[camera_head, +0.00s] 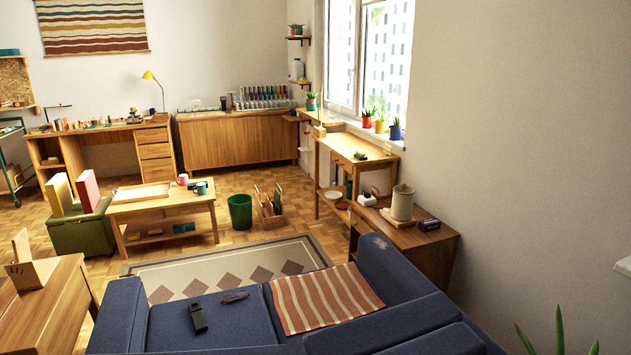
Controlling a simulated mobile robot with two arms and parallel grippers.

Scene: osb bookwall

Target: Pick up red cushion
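A red, pinkish upright slab that looks like the red cushion (88,191) stands on a green ottoman (80,234) at the left. A similar yellow one (59,194) stands beside it, to its left. The red one leans slightly, and its lower edge meets the ottoman top. It is small in the view, so its softness cannot be told. Neither of my grippers shows in the head view.
A wooden coffee table (165,208) stands right of the ottoman. A blue sofa (235,325) with a striped throw (325,299) fills the foreground. A wooden cabinet (45,310) stands at lower left. A rug (240,268) and a green bin (240,211) lie between.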

